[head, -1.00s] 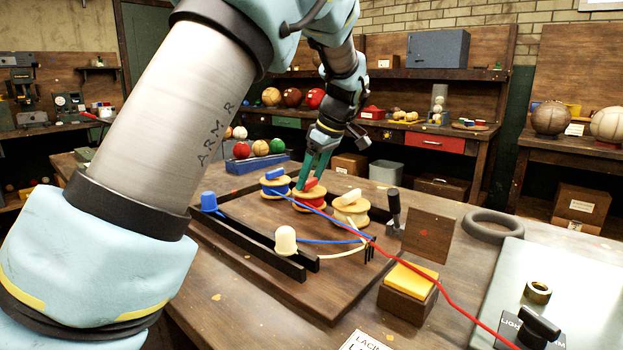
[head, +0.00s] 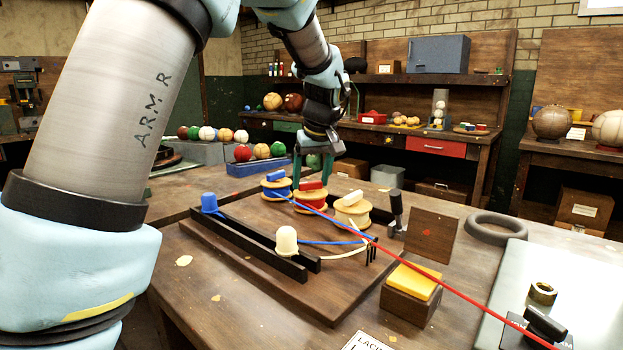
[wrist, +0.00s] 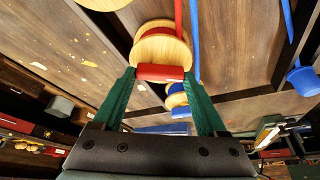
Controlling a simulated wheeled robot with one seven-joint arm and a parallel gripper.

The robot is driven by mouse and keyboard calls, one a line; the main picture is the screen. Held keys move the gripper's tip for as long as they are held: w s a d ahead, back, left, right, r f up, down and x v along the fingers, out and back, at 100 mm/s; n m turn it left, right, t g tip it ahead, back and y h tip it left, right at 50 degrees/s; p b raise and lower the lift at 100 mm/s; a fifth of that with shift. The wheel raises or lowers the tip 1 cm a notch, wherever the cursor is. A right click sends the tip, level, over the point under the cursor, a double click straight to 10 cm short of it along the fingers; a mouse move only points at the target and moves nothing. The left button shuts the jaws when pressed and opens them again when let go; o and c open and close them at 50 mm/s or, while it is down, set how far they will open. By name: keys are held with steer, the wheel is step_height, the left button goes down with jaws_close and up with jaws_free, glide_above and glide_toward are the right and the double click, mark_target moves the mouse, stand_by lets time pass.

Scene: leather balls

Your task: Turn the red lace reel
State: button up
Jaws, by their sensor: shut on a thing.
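The red lace reel (head: 309,200) stands on the wooden board, between the blue reel (head: 277,187) and the cream reel (head: 352,211). Its red handle (head: 311,186) lies across the top and also shows in the wrist view (wrist: 160,73). My gripper (head: 311,180) comes down from above, its green fingers shut on the two ends of that handle. In the wrist view the fingertips (wrist: 159,74) sit at either end of the handle. The red lace (head: 440,278) runs nearly straight from the reel toward the lower right.
The board (head: 265,292) carries black rails, a blue peg (head: 209,203), a white peg (head: 286,241) and a black lever (head: 396,208). A yellow-topped block (head: 412,290) stands at the board's right. A blue tray of balls (head: 258,166) is behind.

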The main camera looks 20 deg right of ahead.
stand_by(0.4)
steer(key=o, duration=1.3)
steer(key=v, duration=1)
steer(key=shift+r, duration=0.4)
steer(key=shift+s, duration=0.15)
